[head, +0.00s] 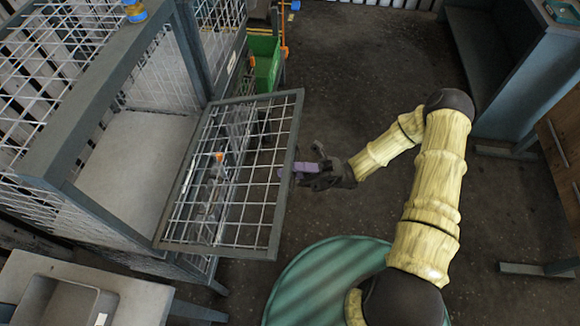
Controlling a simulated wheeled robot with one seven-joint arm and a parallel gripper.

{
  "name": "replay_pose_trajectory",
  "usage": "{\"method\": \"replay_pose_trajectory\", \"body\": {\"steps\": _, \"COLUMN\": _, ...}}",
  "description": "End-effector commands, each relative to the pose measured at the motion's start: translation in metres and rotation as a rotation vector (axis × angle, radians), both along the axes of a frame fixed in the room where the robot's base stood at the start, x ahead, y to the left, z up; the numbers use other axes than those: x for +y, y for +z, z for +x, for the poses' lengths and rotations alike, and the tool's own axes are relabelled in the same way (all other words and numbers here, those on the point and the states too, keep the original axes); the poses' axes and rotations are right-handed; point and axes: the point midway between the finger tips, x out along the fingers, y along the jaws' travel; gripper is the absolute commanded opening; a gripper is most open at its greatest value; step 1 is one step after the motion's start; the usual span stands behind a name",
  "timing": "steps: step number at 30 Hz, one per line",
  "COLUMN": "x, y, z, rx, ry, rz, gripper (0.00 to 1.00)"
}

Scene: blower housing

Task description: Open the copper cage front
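The cage (75,135) stands at the left, with a grey frame and white wire mesh. Its front (243,180) is a mesh panel in a grey frame, swung out from the cage so the opening beside it shows a pale, bare floor inside. My gripper (300,168) is at the outer right edge of this front panel, about mid-height. A small purple piece shows between the dark gripper and the frame edge. The fingers are too small and dark to tell whether they are shut on it.
A grey table with a shallow tray (65,303) is at the lower left. A green bin (265,66) stands behind the panel. A blue-grey bench (528,85) and a wooden cabinet (562,150) are at the right. Dark floor (345,75) is clear in the upper middle.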

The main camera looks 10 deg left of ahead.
Motion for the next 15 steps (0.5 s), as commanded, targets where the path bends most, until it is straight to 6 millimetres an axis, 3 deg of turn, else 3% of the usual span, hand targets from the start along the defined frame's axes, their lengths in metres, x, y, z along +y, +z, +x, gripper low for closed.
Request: {"method": "replay_pose_trajectory", "body": {"steps": 15, "x": -0.071, "y": -0.061, "z": 0.037, "rx": 0.0, "ry": -0.022, "rz": -0.001, "gripper": 0.34}}
